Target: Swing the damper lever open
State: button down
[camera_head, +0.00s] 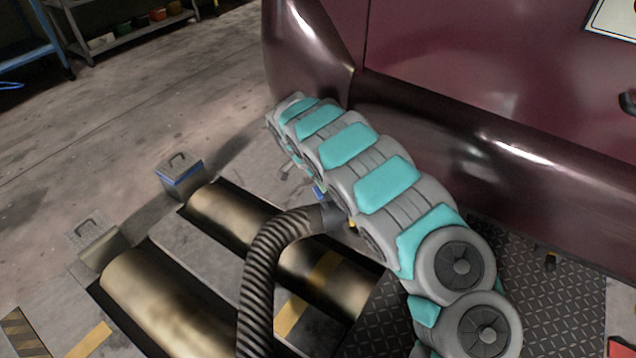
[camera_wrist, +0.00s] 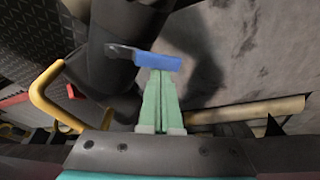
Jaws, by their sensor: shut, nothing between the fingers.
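The damper lever, with a blue grip (camera_wrist: 157,62) and a short dark stem, sticks out to the right from a dark pipe (camera_wrist: 115,45) in the wrist view. A small blue bit of it shows beside my arm in the head view (camera_head: 320,193). My gripper (camera_wrist: 160,76) has green fingers, shut together and empty. Their tips are right at the near edge of the blue grip; whether they touch it I cannot tell. In the head view my arm hides most of the gripper and part of the pipe end.
A yellow handle (camera_wrist: 42,98) stands left of my fingers. A ribbed black hose (camera_head: 262,270) runs from the pipe across the rollers (camera_head: 225,215). A dark red vehicle (camera_head: 470,70) is close to my arm. Open floor (camera_head: 130,110) lies at the upper left.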

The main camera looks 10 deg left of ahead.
jog(key=n, duration=0.1)
jog(key=a+n, duration=0.1)
jog(key=shift+s+a+f+n+y, duration=0.1)
jog(key=shift+s+a+n+y, duration=0.05)
jog(key=shift+s+n+y, duration=0.2)
jog(key=s+n+p, duration=0.1)
jog(key=n, duration=0.2)
jog(key=s+a+n+y+p, duration=0.1)
jog(key=s+n+p, duration=0.1)
jog(key=n, duration=0.1)
jog(key=s+a+n+p, duration=0.1)
jog(key=n, duration=0.3)
jog(key=shift+s+a+f+t+y+p, duration=0.2)
jog(key=shift+s+f+t+y+p, duration=0.1)
jog(key=shift+s+f+y, duration=0.1)
jog(key=shift+s, duration=0.15)
jog(key=shift+r, duration=0.1)
jog(key=v, duration=0.7)
jog(key=shift+r, duration=0.35)
